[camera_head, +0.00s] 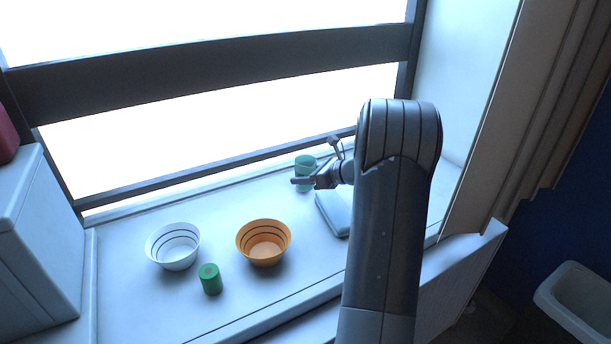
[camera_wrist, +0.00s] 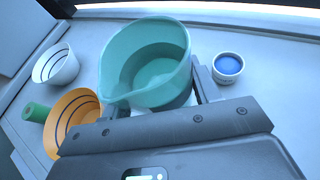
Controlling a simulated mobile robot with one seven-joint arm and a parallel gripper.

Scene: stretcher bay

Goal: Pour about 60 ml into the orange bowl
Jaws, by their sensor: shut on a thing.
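The orange bowl (camera_head: 264,243) stands on the white sill with dark rings inside it; its inside looks empty in the head view. It also shows in the wrist view (camera_wrist: 70,113), partly hidden behind my gripper. My gripper (camera_head: 307,182) is shut on a teal pouring cup (camera_head: 305,161), right of and behind the orange bowl. In the wrist view the teal cup (camera_wrist: 148,62) has a spout towards the lower left and looks near upright. A paler teal area shows at its bottom; I cannot tell how much liquid it holds.
A white bowl (camera_head: 173,247) with dark rings stands left of the orange bowl. A green cylinder (camera_head: 210,279) stands in front between them. A pale blue flat pad (camera_head: 334,213) lies right of the orange bowl. A small white tub with blue contents (camera_wrist: 228,67) stands right of the cup.

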